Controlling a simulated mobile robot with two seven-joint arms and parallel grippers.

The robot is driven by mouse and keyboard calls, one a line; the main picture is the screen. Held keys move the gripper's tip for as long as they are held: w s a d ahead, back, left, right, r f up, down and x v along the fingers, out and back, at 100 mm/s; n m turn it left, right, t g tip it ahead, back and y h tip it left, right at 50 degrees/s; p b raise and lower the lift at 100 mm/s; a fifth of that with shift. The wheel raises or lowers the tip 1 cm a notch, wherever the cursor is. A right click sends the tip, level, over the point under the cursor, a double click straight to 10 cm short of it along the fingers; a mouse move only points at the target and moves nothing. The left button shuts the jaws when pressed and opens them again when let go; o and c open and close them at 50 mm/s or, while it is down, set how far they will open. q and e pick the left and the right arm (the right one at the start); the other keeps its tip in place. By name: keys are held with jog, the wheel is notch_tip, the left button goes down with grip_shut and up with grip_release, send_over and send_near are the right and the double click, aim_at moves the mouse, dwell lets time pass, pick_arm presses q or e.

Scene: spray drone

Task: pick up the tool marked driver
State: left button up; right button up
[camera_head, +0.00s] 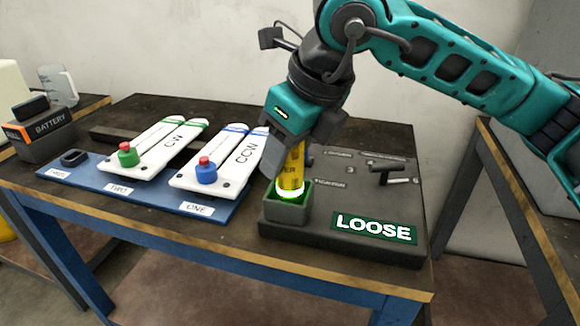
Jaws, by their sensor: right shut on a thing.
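The yellow tool (291,169) stands upright in the square socket (287,214) at the front left of the dark tool holder. Dark lettering shows on its side, only partly readable, ending in what looks like "ER". A bright ring glows around its lower end, inside the socket. My right gripper (290,155) comes down from above and is shut on the upper part of the yellow tool. The tool's top is hidden by the gripper. My left gripper is not in view.
The dark holder (345,247) bears a green "LOOSE" label (376,228) and a T-shaped handle (392,170). White "CW" (150,150) and "CCW" (225,165) arms lie on a blue board to the left. A battery (42,128) stands far left.

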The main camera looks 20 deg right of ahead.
jog(key=c, duration=0.4)
grip_shut()
jog(key=shift+r, duration=0.15)
